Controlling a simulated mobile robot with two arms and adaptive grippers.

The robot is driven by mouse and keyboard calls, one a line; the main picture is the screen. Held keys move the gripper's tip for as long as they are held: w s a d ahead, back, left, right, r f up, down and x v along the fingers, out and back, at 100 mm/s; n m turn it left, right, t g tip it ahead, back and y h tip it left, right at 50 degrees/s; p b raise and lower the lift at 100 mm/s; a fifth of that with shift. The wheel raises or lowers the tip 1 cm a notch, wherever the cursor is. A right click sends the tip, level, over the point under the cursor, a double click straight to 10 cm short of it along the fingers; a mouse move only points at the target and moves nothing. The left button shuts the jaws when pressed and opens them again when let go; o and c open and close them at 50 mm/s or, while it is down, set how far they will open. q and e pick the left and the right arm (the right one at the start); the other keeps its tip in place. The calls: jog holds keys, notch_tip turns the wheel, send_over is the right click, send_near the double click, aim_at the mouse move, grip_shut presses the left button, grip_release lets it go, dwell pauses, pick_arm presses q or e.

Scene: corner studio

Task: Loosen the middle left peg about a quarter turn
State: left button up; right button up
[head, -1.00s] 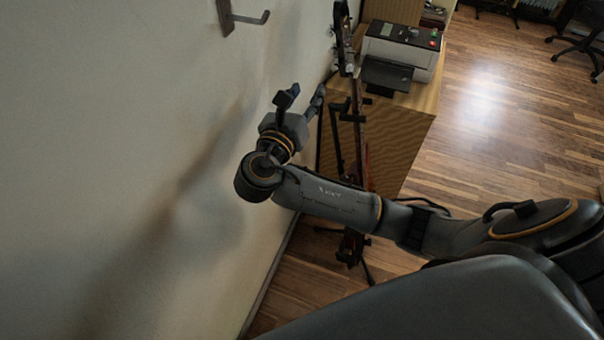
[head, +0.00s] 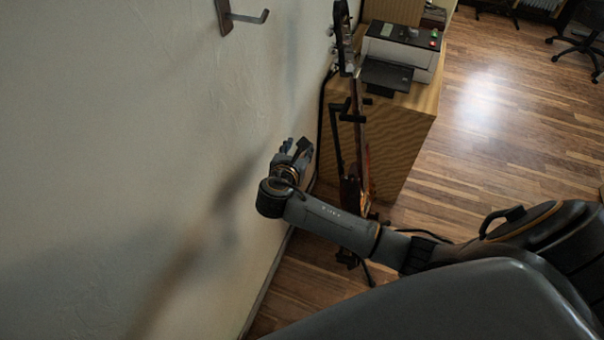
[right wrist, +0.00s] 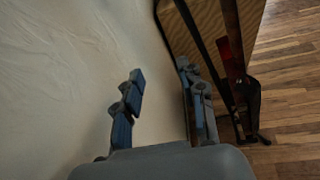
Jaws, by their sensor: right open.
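A guitar on a stand shows edge-on in the head view, its headstock (head: 344,40) at the top. Small pegs (head: 333,49) stick out on the headstock's left side, close to the wall; they are too small to tell how they are turned. My right gripper (head: 296,147) is open and empty, below and left of the headstock, between the wall and the guitar. In the right wrist view its two fingers (right wrist: 163,92) are spread, with no peg between them. The headstock is outside that view. My left gripper is not in view.
The white wall (head: 120,130) runs close along the left, with a dark hook (head: 240,17) high on it. A wooden cabinet (head: 405,130) with a printer (head: 402,50) stands behind the guitar. The stand's dark legs (right wrist: 255,110) are just right of my right gripper. Wooden floor is free farther right.

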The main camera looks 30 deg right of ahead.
notch_tip(320, 180, down, 9)
jog(key=s+m+g+y, duration=0.1)
jog(key=shift+s+f+m+y, duration=0.2)
jog(key=shift+s+m+y, duration=0.1)
jog(key=shift+s+m, duration=0.1)
